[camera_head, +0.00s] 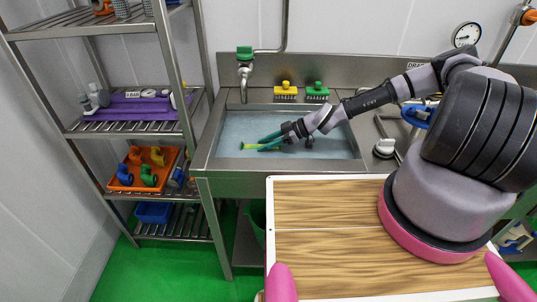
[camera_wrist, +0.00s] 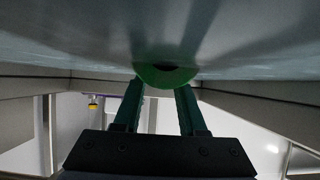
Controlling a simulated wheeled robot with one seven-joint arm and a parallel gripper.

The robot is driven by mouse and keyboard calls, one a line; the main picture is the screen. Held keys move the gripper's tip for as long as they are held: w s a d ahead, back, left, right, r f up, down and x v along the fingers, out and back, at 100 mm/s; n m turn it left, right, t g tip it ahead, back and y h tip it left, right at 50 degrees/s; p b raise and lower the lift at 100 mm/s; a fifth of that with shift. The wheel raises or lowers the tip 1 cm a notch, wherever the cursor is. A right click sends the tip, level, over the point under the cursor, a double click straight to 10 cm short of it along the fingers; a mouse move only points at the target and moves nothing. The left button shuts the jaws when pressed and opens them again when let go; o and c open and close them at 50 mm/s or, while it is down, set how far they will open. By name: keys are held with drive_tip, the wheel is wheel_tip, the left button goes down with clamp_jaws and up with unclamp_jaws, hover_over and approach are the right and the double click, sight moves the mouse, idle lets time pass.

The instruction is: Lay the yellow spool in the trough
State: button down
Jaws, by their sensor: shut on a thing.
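My gripper (camera_head: 262,142) reaches from the right into the grey steel trough (camera_head: 222,168), low over the bluish surface inside it. Its teal fingers are shut on a small rounded piece (camera_head: 250,146). This piece looks yellow-green in the head view and green, with a dark middle, in the wrist view (camera_wrist: 165,78). I cannot tell for sure that it is the yellow spool. In the wrist view it sits between the fingertips, close to the pale surface; I cannot tell if it touches. Most of it is hidden in the head view.
The rack at left holds an orange tray (camera_head: 122,186) with yellow, green and blue fittings. A bare wooden board (camera_head: 330,240) lies in front.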

sight(266, 153)
drive_tip(key=shift+f, duration=2.2)
drive_tip(key=shift+f, duration=0.15)
drive_tip(key=shift+c, duration=2.3)
unclamp_jaws()
drive_tip(key=shift+d+r, duration=0.15)
drive_tip(key=shift+r, duration=0.05)
drive_tip(key=v, duration=1.1)
drive_tip(key=shift+d, duration=0.35)
drive_tip(key=shift+r, duration=0.15)
